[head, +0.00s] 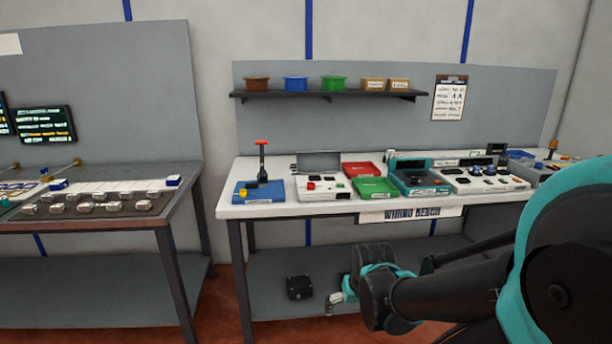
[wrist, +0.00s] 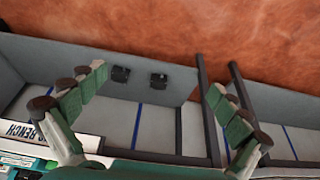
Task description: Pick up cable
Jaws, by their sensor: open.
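I cannot make out a cable in either view; the small items on the wiring bench (head: 240,208) are too small to tell apart. My gripper (wrist: 157,82) is open, with its two green-padded fingers wide apart and nothing between them. In the head view my arm reaches in from the right, in front of the bench and below its top. The wrist view is turned over, with the red floor at its top and the bench's lower shelf behind the fingers.
The bench top carries a blue base with a red-topped lever (head: 262,165), a red tray (head: 361,170), a green tray (head: 375,187) and a teal device (head: 420,178). A black box (head: 299,287) is on the lower shelf. Another table (head: 95,226) stands left, across a gap.

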